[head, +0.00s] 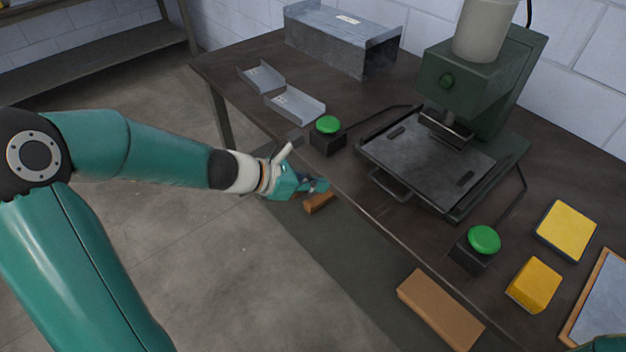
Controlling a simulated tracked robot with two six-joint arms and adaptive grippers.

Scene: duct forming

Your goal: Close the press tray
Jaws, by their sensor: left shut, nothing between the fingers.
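The press tray (425,158) is a dark flat plate with two small slots, slid out in front of the green press (480,85) toward the table's front edge. Its bar handle (389,186) sticks out at the front. My left gripper (322,186) is shut and empty, near the table's front edge, to the left of the handle and apart from it in the picture. Only a small teal piece of my right arm shows at the bottom right corner; its gripper is out of view.
Green buttons (327,125) and (485,240) flank the tray. Bent metal sheets (294,104) and a large metal duct (342,38) lie at the back left. Yellow blocks (566,230) lie at the right. Brown blocks (440,308) show beyond the table's front edge.

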